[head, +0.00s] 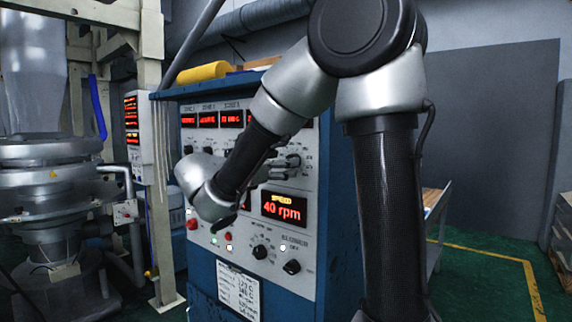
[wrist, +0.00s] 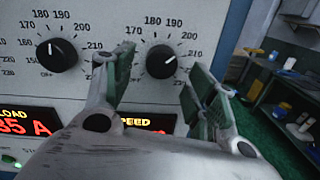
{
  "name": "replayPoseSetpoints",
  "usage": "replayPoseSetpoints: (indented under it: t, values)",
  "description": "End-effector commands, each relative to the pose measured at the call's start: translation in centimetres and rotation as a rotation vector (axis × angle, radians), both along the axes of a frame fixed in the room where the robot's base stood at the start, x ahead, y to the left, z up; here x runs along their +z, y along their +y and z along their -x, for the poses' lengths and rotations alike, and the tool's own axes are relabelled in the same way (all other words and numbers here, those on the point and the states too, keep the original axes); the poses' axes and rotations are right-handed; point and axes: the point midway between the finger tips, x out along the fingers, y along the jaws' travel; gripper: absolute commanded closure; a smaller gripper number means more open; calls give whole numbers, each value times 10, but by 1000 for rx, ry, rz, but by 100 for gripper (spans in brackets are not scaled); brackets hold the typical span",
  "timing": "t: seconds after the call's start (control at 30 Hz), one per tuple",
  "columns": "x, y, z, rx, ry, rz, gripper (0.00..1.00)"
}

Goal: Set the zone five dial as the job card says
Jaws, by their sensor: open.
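In the wrist view my gripper (wrist: 160,68) is open, with its green-padded fingers either side of a black dial (wrist: 160,61). I cannot tell whether they touch it. Its white mark points right, roughly towards 210. A second black dial (wrist: 57,55) is to its left, its mark pointing up and left. No zone name is readable in the wrist view, so I cannot tell which dial is zone five. In the head view the job card (head: 238,290) hangs on the lower front of the control cabinet (head: 325,275); its figures are too small to read surely. My arm hides part of the panel.
Below the dials are a load display (wrist: 25,124) and a speed display, which reads 40 rpm in the head view (head: 284,208). Lower knobs (head: 260,252) stick out of the panel. A metal frame (head: 150,150) stands left; green floor (head: 490,265) is open at right.

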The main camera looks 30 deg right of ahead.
Motion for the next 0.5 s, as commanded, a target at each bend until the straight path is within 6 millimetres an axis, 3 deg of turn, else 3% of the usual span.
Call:
replayPoseSetpoints:
  t: [0.2, 0.5]
  values:
    - [0, -25, -7, -2, -1, -2, 43]
    - [0, -28, -9, 1, 0, -2, 43]
